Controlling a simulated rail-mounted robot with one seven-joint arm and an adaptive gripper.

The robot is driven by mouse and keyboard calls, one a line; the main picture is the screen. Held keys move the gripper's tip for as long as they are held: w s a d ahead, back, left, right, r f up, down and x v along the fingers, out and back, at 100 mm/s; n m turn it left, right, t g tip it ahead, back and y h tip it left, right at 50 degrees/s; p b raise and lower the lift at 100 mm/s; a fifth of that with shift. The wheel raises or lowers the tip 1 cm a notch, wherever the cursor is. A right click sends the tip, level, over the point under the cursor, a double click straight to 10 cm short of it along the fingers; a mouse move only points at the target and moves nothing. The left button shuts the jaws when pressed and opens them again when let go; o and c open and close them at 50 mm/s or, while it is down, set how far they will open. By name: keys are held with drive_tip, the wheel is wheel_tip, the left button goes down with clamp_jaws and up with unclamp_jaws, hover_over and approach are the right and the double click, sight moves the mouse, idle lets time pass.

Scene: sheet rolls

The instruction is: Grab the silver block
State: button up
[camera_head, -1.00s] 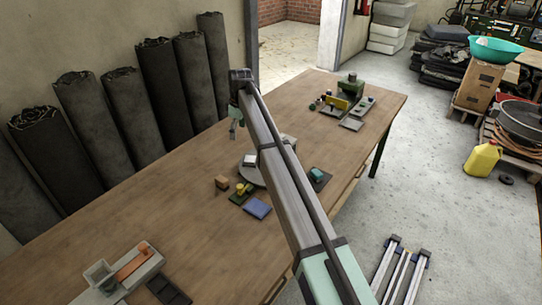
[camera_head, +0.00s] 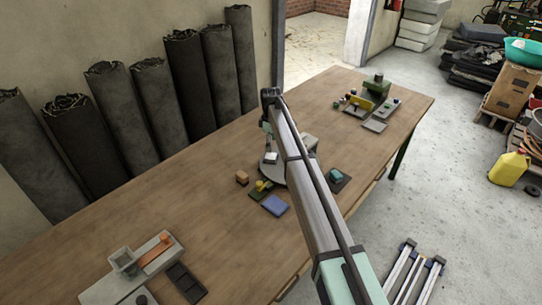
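A small light silver-looking block (camera_head: 270,157) sits at the left side of a grey round disc (camera_head: 268,178) near the middle of the wooden table. My gripper (camera_head: 267,130) hangs from the arm's far end, just above the block in the picture. It is small and mostly hidden by my own arm, so I cannot tell whether its fingers are apart or whether they touch the block. My arm also covers part of the disc.
An orange-brown cube (camera_head: 242,177), a blue plate (camera_head: 275,205) and a teal piece (camera_head: 335,174) lie close around the disc. A grey fixture (camera_head: 125,283) stands at the front left. Dark sheet rolls (camera_head: 186,80) lean on the wall. The table's left middle is clear.

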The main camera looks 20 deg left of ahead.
sight(271, 156)
drive_tip(key=shift+f+p, duration=1.5)
drive_tip(key=shift+f, duration=1.8)
drive_tip(key=c, duration=1.4)
clamp_jaws()
drive_tip(key=shift+r, duration=0.15)
